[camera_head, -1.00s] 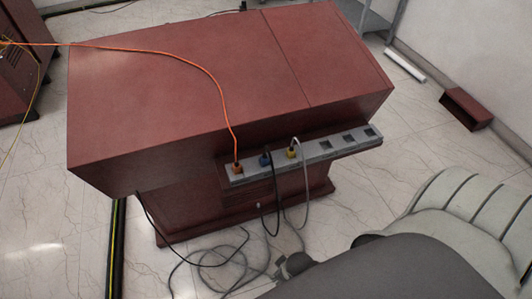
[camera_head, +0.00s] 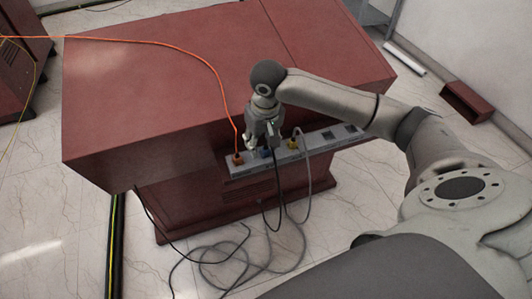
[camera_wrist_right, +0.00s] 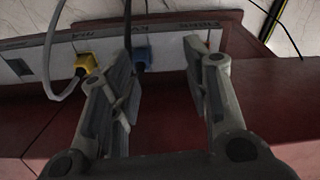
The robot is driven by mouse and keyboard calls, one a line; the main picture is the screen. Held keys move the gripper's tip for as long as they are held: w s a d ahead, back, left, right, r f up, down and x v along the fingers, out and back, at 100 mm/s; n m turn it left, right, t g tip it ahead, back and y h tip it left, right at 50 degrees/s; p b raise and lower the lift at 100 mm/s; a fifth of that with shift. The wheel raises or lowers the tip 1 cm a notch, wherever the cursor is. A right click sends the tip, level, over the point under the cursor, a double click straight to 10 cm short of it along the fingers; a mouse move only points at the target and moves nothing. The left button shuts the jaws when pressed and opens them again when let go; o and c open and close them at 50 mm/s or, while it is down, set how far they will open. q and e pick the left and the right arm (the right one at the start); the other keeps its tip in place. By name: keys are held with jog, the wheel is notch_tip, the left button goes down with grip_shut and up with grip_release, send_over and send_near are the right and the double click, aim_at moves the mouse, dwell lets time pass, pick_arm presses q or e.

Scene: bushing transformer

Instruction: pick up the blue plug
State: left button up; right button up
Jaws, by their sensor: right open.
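The blue plug (camera_head: 265,153) with its black cable sits in the grey power strip (camera_head: 318,142) on the side of the red cabinet. My right gripper (camera_head: 262,146) is above the strip at this plug and partly covers it. In the right wrist view the blue plug (camera_wrist_right: 141,58) lies between the two fingers of my open right gripper (camera_wrist_right: 165,75), closer to the left finger. I cannot tell how far the fingertips reach past it. My left gripper is not in view.
An orange plug (camera_head: 238,159) is left of the blue plug, and a yellow plug (camera_head: 293,143) with a grey cable is right of it. Loose cables (camera_head: 235,262) lie on the floor. The red cabinet top (camera_head: 160,80) is bare except for the orange cable.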

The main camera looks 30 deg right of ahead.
jog(key=w+d+r+m, duration=0.1)
jog(key=d+r, duration=0.1)
jog(key=d, duration=0.1)
send_over(266, 148)
jog(key=s, duration=0.1)
jog(key=shift+m, duration=0.3)
jog(key=f, duration=0.5)
jog(key=shift+s, duration=0.2)
jog(key=f, duration=0.2)
jog(key=w+f, duration=0.1)
jog(key=f, duration=0.2)
jog(key=shift+w, duration=0.15)
grip_shut()
